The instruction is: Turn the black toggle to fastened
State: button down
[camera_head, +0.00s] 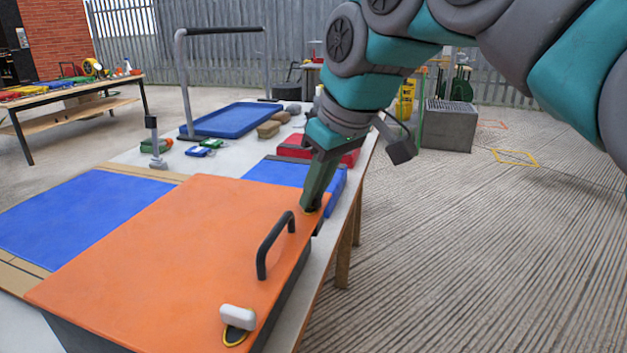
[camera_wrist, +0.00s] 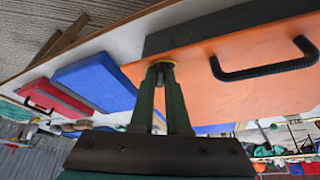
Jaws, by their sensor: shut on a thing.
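The orange lid (camera_head: 165,255) lies on a dark box at the front of the table, with a black bar handle (camera_head: 272,245) near its right edge. My gripper (camera_head: 312,207) points down at the lid's far right corner. In the wrist view my gripper (camera_wrist: 161,72) is shut on the black toggle (camera_wrist: 160,66), a small dark piece between the fingertips. A white toggle (camera_head: 238,317) sits at the lid's near right corner.
The black handle also shows in the wrist view (camera_wrist: 265,72), right of the fingers. A blue box (camera_head: 335,188) and a red box (camera_head: 296,147) stand beyond the lid. A blue tray (camera_head: 235,120) lies farther back. Open floor (camera_head: 460,260) lies to the right.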

jog(key=n+g, duration=0.1)
jog(key=n, duration=0.1)
jog(key=n+y, duration=0.1)
jog(key=n, duration=0.2)
jog(key=shift+w+d+g, duration=0.1)
jog(key=shift+w+g, duration=0.05)
jog(key=shift+g, duration=0.25)
jog(key=shift+n, duration=0.3)
jog(key=c, duration=0.9)
grip_release()
jog(key=shift+r, duration=0.1)
